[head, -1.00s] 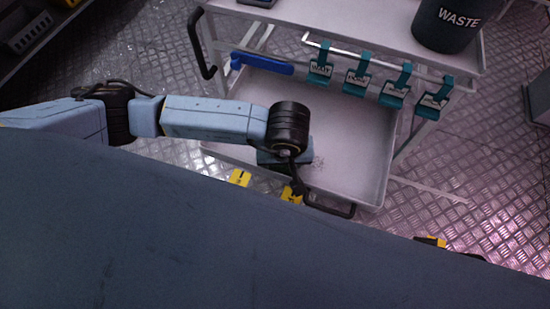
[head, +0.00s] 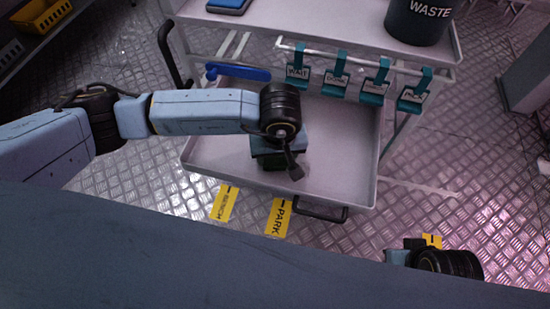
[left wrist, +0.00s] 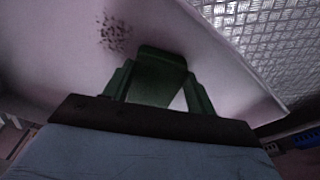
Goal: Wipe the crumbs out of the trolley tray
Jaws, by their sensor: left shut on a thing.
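The trolley tray (head: 345,140) is the pale, shallow lower tray of the trolley, seen from above. My left gripper (head: 270,162) is over its front middle part, pointing down. In the left wrist view my left gripper (left wrist: 160,92) is shut on a dark green pad (left wrist: 160,72) between its green fingers. Whether the pad touches the tray floor I cannot tell. A patch of dark crumbs (left wrist: 115,33) lies on the tray floor beyond the pad, apart from it. In the head view the crumbs do not show. Part of my right arm shows at the lower right, its fingertips hidden.
A dark waste bin (head: 418,20) stands on the upper shelf. Several teal tags (head: 336,80) hang from a rail over the tray's back edge, beside a blue-handled tool (head: 238,72). A black handle (head: 318,209) is on the tray's front. Yellow floor labels (head: 277,217) lie before it.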

